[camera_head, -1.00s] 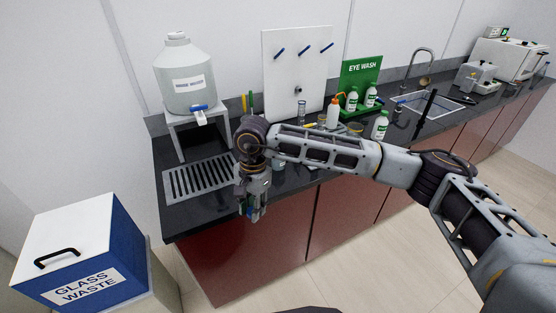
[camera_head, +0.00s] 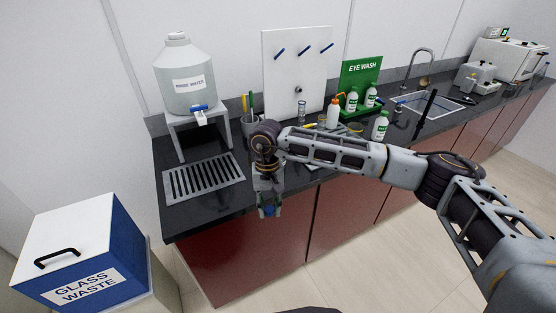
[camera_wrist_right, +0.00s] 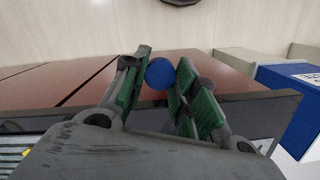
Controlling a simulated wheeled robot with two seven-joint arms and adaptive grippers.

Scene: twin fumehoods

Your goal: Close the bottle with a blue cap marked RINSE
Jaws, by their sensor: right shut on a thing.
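My right gripper (camera_head: 267,206) points down just in front of the counter's front edge. It is shut on a small blue cap (camera_head: 269,211). The right wrist view shows the round blue cap (camera_wrist_right: 160,73) between the green-padded fingertips. I cannot make out a bottle marked RINSE; my right forearm and wrist cover part of the counter behind them. My left gripper is not in view.
A large rinse-water container (camera_head: 188,85) stands on a grey stand (camera_head: 171,121) behind a drain grate (camera_head: 205,178). White bottles with green caps (camera_head: 380,126), an orange-tipped bottle (camera_head: 333,114) and an eye wash board (camera_head: 361,72) stand right. A glass waste bin (camera_head: 125,240) is left.

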